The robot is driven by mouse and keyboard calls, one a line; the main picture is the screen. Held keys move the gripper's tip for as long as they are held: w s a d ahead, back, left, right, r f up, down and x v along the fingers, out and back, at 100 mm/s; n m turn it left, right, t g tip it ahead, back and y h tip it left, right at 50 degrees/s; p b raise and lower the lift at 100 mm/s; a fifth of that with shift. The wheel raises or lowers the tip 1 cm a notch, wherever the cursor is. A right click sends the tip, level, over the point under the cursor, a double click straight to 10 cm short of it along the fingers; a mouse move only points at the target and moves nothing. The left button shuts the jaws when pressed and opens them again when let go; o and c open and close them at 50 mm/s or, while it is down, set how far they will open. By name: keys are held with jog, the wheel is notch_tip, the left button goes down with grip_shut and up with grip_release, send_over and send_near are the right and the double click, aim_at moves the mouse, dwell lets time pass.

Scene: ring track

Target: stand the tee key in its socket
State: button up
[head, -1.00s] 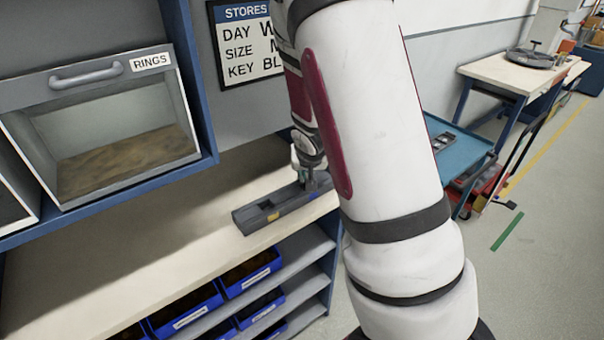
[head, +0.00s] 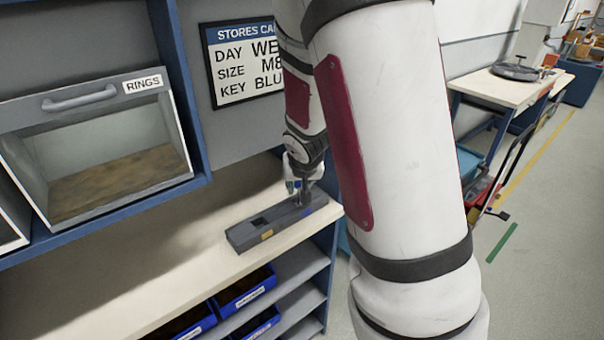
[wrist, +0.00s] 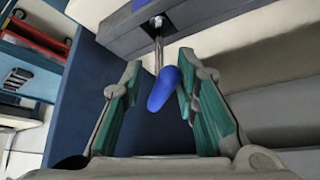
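The tee key shows in the wrist view with a blue handle (wrist: 163,90) and a thin metal shaft (wrist: 158,48). The shaft's far end meets the grey socket block (wrist: 190,22); I cannot tell how deep it sits. My gripper (wrist: 159,62) is open, with green-padded fingers on both sides of the key. The handle is closer to the right finger, with a clear gap to the left one. In the head view my gripper (head: 303,194) is at the far end of the grey block (head: 240,236), which has a square recess and yellow and blue marks. The key is mostly hidden there.
The block lies on a pale bench top (head: 150,262). Blue bins (head: 243,290) sit on shelves underneath. Bench space left of the block is clear.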

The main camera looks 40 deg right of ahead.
jog(key=s+a+r+n+y, duration=0.1)
jog(key=s+a+r, duration=0.45)
jog(key=r, duration=0.25)
jog(key=s+a+r+n+y, duration=0.1)
jog(key=s+a+r, duration=0.3)
jog(key=s+r, duration=0.3)
jog(key=s+a+r+n+y, duration=0.1)
jog(key=s+a+r+n, duration=0.3)
jog(key=s+a, duration=0.5)
notch_tip(320, 180, up, 2)
jog(key=shift+s+r, duration=0.1)
jog(key=shift+s, duration=0.9)
jog(key=shift+a, duration=0.15)
